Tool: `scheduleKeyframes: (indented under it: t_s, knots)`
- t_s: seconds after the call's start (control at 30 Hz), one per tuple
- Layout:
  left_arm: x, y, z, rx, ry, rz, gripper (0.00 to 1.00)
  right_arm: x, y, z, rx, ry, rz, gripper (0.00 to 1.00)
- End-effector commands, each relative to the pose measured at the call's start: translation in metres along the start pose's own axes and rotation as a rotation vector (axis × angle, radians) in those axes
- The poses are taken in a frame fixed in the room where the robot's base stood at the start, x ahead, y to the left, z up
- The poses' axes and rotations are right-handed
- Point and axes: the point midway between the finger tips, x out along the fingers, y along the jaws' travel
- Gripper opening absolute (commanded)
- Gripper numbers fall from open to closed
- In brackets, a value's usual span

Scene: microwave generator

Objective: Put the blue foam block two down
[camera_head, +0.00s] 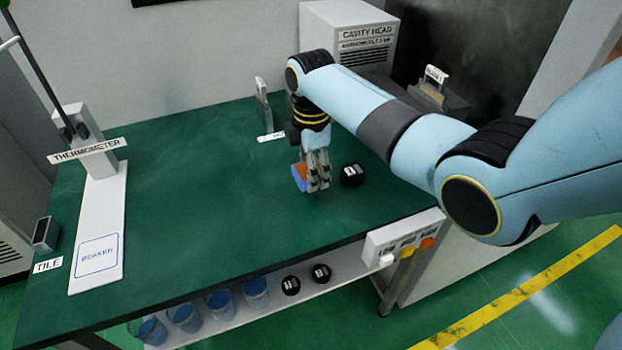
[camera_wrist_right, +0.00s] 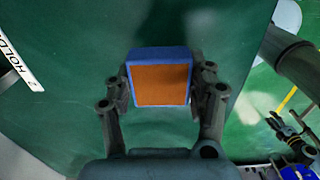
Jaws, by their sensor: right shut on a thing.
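The blue foam block (camera_head: 299,178) has an orange face and is at the green table's right part, between the fingers of my right gripper (camera_head: 318,186). In the right wrist view the block (camera_wrist_right: 160,78) shows its orange face with a blue rim, and the fingers of the right gripper (camera_wrist_right: 162,95) press on its left and right sides. The block is low over the green table (camera_head: 200,200); I cannot tell whether it touches the top. My left gripper is not clearly in the head view.
A black round object (camera_head: 352,175) lies just right of the gripper. A small upright holder (camera_head: 263,105) stands behind it. The thermometer stand (camera_head: 100,190) is at the left, and a switch box (camera_head: 402,240) is on the front edge. The table's middle is clear.

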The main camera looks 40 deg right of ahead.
Motion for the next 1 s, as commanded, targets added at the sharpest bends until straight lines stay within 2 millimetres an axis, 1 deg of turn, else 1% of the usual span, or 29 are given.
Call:
scheduleKeyframes:
  t_s: [0.13,0.23,0.4,0.63,0.67,0.83,1.0]
  knots:
    - [0.001,0.0,0.003,0.0,-0.005,0.0,0.4,0.022,-0.001,0.0,0.0,-0.001,-0.004,0.45]
    - [0.002,0.0,0.008,0.001,-0.012,0.0,0.4,0.035,-0.001,0.0,0.001,0.0,-0.003,0.45]
    - [0.001,0.0,0.015,0.001,-0.022,0.0,0.4,0.039,0.0,0.0,0.0,0.0,0.0,0.45]
    - [0.003,0.001,0.015,0.001,-0.022,0.0,0.4,0.042,-0.001,0.0,0.0,0.0,-0.001,0.45]
    - [0.003,0.001,0.015,0.001,-0.022,0.0,0.4,0.042,-0.001,0.0,0.0,0.0,-0.001,0.57]
    - [0.003,0.001,0.015,0.001,-0.022,0.0,0.4,0.041,-0.001,0.0,0.0,0.0,-0.001,0.79]
    - [0.003,0.001,0.014,0.001,-0.021,0.0,0.4,0.041,-0.001,0.0,0.0,0.0,-0.001,0.79]
